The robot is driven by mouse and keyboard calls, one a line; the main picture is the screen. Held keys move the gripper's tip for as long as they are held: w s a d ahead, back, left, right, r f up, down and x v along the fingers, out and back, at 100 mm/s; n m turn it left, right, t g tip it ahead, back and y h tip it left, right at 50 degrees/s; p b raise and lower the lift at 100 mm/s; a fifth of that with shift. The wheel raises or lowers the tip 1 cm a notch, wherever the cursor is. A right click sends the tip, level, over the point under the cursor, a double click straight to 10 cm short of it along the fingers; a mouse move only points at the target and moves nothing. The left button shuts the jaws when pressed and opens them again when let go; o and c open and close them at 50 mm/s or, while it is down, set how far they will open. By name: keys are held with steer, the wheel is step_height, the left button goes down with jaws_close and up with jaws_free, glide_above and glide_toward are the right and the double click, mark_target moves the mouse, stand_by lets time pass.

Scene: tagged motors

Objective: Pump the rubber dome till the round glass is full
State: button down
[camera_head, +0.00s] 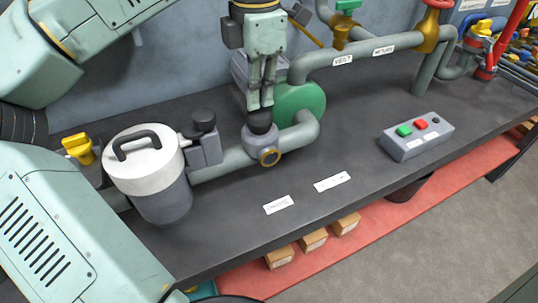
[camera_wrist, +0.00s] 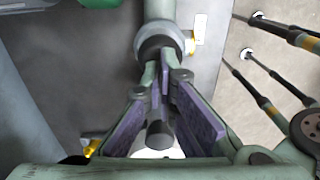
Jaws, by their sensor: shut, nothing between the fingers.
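The black rubber dome (camera_head: 260,121) sits on top of a grey round housing in the pipe line, in the middle of the bench. The round glass (camera_head: 269,157) is a small brass-rimmed window on the front of that housing; its fill level is too small to tell. My gripper (camera_head: 261,103) points down, shut and empty, with its fingertips right at the top of the dome. They seem to touch it, but I cannot tell how far it is pressed. In the wrist view the dome (camera_wrist: 150,46) shows dark, just beyond the shut fingertips (camera_wrist: 161,68).
A white-lidded canister (camera_head: 146,160) and a black-capped grey block (camera_head: 206,145) stand left of the dome. A green disc (camera_head: 301,106) and overhead pipes stand behind. A button box (camera_head: 416,136) is at right. The front bench is clear except for labels.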

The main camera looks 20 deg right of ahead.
steer(key=shift+f+b, duration=0.85)
steer(key=shift+f, duration=0.55)
step_height(320, 180, up, 4)
steer(key=p, duration=0.3)
steer(key=shift+f, duration=0.25)
steer(key=shift+f, duration=0.25)
steer(key=shift+f+b, duration=1.2)
steer(key=shift+f, duration=0.3)
steer(key=shift+r, duration=0.15)
steer(key=shift+r+p, duration=1.45)
steer(key=shift+r, duration=0.2)
